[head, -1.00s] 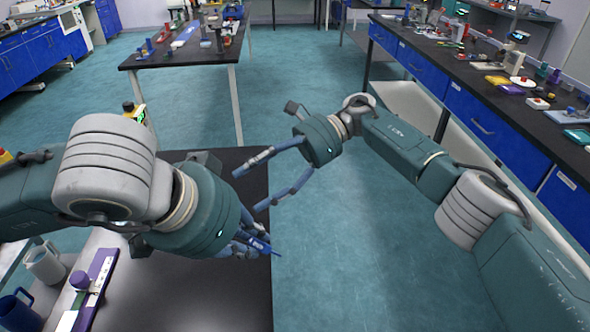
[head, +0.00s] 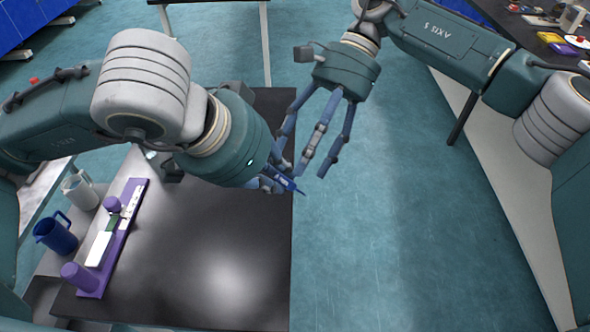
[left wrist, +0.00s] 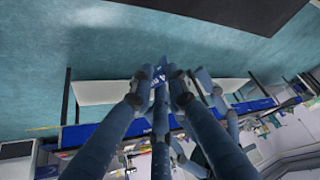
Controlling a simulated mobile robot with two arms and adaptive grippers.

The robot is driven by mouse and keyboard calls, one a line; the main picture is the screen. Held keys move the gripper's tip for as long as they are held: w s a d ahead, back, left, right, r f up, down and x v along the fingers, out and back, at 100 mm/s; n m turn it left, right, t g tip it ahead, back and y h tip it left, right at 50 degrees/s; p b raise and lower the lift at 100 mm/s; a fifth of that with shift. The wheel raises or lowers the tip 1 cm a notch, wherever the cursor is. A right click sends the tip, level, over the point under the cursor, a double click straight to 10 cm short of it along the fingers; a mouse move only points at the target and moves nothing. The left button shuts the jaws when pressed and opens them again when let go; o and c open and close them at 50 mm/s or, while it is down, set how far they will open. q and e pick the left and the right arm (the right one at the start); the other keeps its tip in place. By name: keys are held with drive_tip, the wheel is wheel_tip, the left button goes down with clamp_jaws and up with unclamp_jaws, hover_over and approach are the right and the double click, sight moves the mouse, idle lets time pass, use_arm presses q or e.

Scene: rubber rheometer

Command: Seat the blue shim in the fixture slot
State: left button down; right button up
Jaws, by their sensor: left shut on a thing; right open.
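The blue shim (head: 286,178) is a small, thin dark-blue piece at the fingertips of my left gripper (head: 273,182). My left gripper is shut on it, above the right edge of the black table. In the left wrist view the shim (left wrist: 158,76) sits between the blue fingers. My right gripper (head: 322,150) is open and empty, just right of the shim, with its fingers pointing down-left. I cannot tell whether it touches the shim. A long purple fixture (head: 127,226) lies on the table at left, with purple knobs and white pieces on it. Its slot is too small to make out.
A blue mug (head: 56,236) and a white mug (head: 80,190) stand left of the fixture. The black table top (head: 215,255) is clear right of the fixture. Open floor (head: 350,250) lies beyond its right edge. A bench (head: 535,25) with items is at upper right.

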drive_tip(key=shift+x, duration=1.9)
drive_tip(key=shift+c, duration=0.5)
use_arm(q)
drive_tip(key=shift+d, duration=0.1)
use_arm(e)
drive_tip(key=shift+a, duration=0.1)
drive_tip(key=c, duration=1.2)
use_arm(q)
drive_tip(key=c, duration=1.6)
unclamp_jaws()
drive_tip(key=shift+s, duration=0.1)
use_arm(e)
drive_tip(key=shift+a+r, duration=0.1)
drive_tip(key=shift+r, duration=0.05)
drive_tip(key=shift+c, duration=0.2)
